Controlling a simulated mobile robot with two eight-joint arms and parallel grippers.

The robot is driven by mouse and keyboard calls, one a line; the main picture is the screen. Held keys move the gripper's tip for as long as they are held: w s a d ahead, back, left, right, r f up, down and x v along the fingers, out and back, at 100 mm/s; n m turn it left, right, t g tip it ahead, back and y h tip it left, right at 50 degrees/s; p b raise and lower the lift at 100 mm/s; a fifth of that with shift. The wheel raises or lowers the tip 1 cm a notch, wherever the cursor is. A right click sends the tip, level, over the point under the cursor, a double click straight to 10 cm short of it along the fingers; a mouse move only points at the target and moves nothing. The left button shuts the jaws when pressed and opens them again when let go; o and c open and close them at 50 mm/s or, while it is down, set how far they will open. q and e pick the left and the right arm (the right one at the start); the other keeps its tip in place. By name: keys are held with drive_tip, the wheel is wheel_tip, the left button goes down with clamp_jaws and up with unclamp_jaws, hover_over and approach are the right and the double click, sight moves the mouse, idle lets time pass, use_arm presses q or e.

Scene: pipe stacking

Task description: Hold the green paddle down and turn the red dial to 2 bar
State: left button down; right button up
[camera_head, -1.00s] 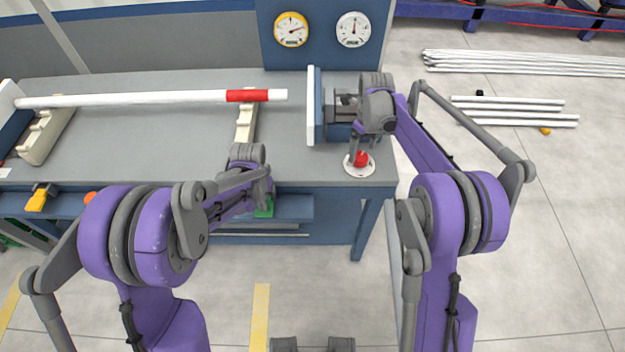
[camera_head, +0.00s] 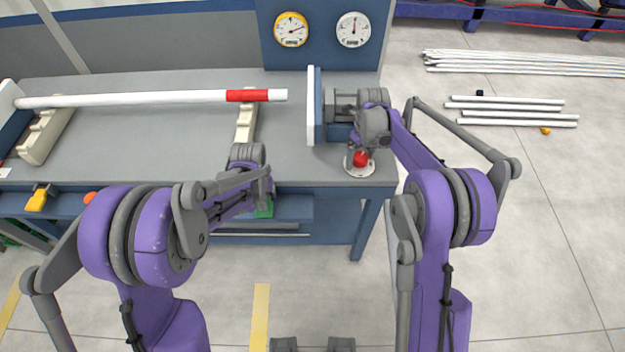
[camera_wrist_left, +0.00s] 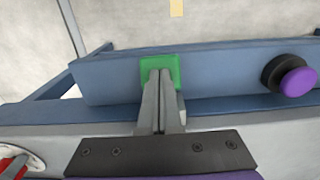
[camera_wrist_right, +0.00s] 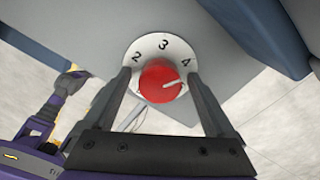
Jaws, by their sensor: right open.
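The red dial (camera_head: 361,159) sits on a white round plate at the right front corner of the bench. In the right wrist view the dial (camera_wrist_right: 161,83) shows numerals 2, 3 and 4, and its pale pointer line aims right, just below the 4. My right gripper (camera_head: 358,148) is open, with a finger on each side of the dial. The green paddle (camera_wrist_left: 160,72) is on the bench's blue front side. My left gripper (camera_wrist_left: 160,78) is shut, its fingertips over the paddle and seemingly against it. The paddle (camera_head: 264,209) is partly hidden in the head view.
A yellow-rimmed gauge (camera_head: 291,29) and a white gauge (camera_head: 353,30) are on the blue back panel. A white pipe with a red band (camera_head: 248,96) lies on cream supports. An upright white-faced plate (camera_head: 311,105) stands left of the dial.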

drive_tip(key=shift+f, duration=0.45)
drive_tip(key=shift+s+f, duration=0.1)
drive_tip(key=shift+f, duration=0.1)
drive_tip(key=c, duration=1)
drive_tip(key=shift+o, duration=0.2)
drive_tip(key=o, duration=1)
drive_tip(key=shift+d, duration=0.1)
drive_tip(key=shift+c, duration=0.2)
drive_tip(key=shift+w+d+r, duration=0.3)
drive_tip(key=shift+d+r, duration=0.05)
drive_tip(key=shift+a+r, duration=0.15)
drive_tip(key=shift+r, duration=0.05)
drive_tip(key=shift+s+a+r, duration=0.2)
drive_tip(key=shift+a+r, duration=0.1)
drive_tip(key=shift+r, duration=0.1)
